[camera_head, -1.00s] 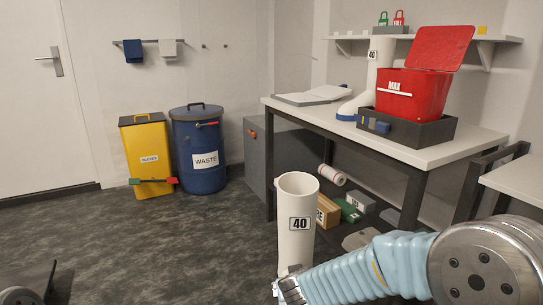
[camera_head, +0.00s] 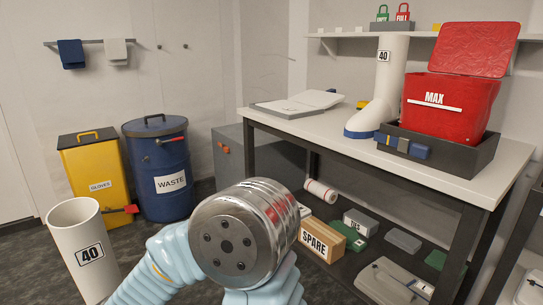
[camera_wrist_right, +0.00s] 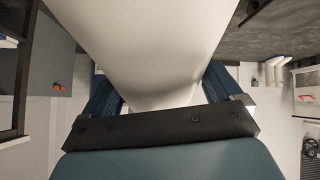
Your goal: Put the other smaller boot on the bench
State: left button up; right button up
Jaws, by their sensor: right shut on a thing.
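A white boot marked 40 (camera_head: 62,222) stands tall at the lower left of the head view, tilted, its open top up and its foot out of frame. My right gripper (camera_wrist_right: 160,92) is shut on this boot's white shaft (camera_wrist_right: 150,40), which fills the middle of the right wrist view. In the head view my right arm reaches toward the boot, but the gripper itself is out of frame. Another white boot marked 40 (camera_head: 388,85), with a blue sole, stands upright on the bench (camera_head: 325,127). My left gripper is not in view.
A dark tray (camera_head: 450,155) with a red MAX container (camera_head: 450,105) stands right of the bench boot. Boxes sit on the lower shelf. A blue waste bin (camera_head: 160,170) and yellow bin (camera_head: 95,170) stand behind the held boot.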

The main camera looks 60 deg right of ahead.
aim_at(333, 122)
jog(key=i+l+z, duration=0.1)
jog(key=i+z, duration=0.15)
jog(key=i, duration=1.6)
